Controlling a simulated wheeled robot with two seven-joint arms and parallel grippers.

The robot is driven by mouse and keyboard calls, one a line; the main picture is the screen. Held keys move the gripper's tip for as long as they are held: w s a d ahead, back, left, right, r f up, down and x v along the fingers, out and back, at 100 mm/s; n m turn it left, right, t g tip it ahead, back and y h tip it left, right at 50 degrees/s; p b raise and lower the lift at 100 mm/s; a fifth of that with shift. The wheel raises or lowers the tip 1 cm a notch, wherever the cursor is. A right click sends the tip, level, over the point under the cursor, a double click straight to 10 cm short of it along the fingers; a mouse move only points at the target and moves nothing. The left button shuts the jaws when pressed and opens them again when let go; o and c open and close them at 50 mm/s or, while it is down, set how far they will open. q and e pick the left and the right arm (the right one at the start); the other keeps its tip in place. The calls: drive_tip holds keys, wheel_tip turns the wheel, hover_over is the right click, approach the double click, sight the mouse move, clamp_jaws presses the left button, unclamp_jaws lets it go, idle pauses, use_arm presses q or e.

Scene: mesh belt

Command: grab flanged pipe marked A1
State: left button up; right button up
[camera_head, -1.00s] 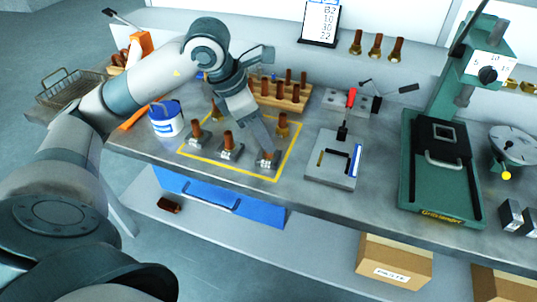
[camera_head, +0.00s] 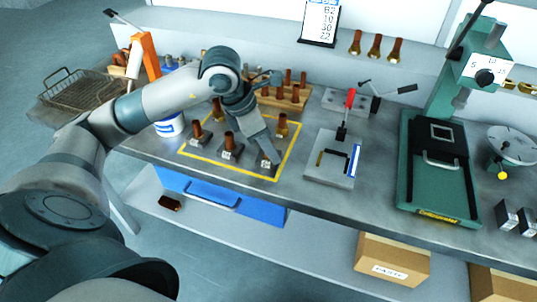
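Several copper-brown flanged pipes stand upright in small grey holders inside a yellow square on the bench: one at the left (camera_head: 197,130), one in the front middle (camera_head: 229,141) and one at the back right (camera_head: 282,124). Another (camera_head: 217,107) shows at the back, beside my arm. Any A1 mark is too small to read. My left gripper (camera_head: 271,158) points down at the front-right holder, inside the yellow square. It hides what stands there, and its finger gap is not clear. My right gripper is not in view.
A wooden rack of pipes (camera_head: 281,101) stands behind the square. A fixture with a red-handled clamp (camera_head: 330,170) is to the right, then a green press (camera_head: 430,180). A white and blue tub (camera_head: 168,128) is at the left, near a wire basket (camera_head: 75,88).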

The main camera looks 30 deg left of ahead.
use_arm(q)
clamp_jaws()
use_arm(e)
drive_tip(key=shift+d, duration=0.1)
use_arm(q)
drive_tip(key=shift+r, duration=0.2)
drive_tip(key=shift+w+r+b, duration=0.1)
drive_tip(key=shift+r+b, duration=0.2)
drive_tip(key=shift+r, duration=0.6)
wheel_tip(320, 180, up, 2)
drive_tip(key=shift+d+r, duration=0.15)
drive_tip(key=s+d+r+b, duration=0.5)
drive_tip(key=s+d+r, duration=0.1)
drive_tip(key=s+d, duration=0.2)
drive_tip(key=shift+d+r, duration=0.15)
drive_tip(key=shift+r, duration=0.1)
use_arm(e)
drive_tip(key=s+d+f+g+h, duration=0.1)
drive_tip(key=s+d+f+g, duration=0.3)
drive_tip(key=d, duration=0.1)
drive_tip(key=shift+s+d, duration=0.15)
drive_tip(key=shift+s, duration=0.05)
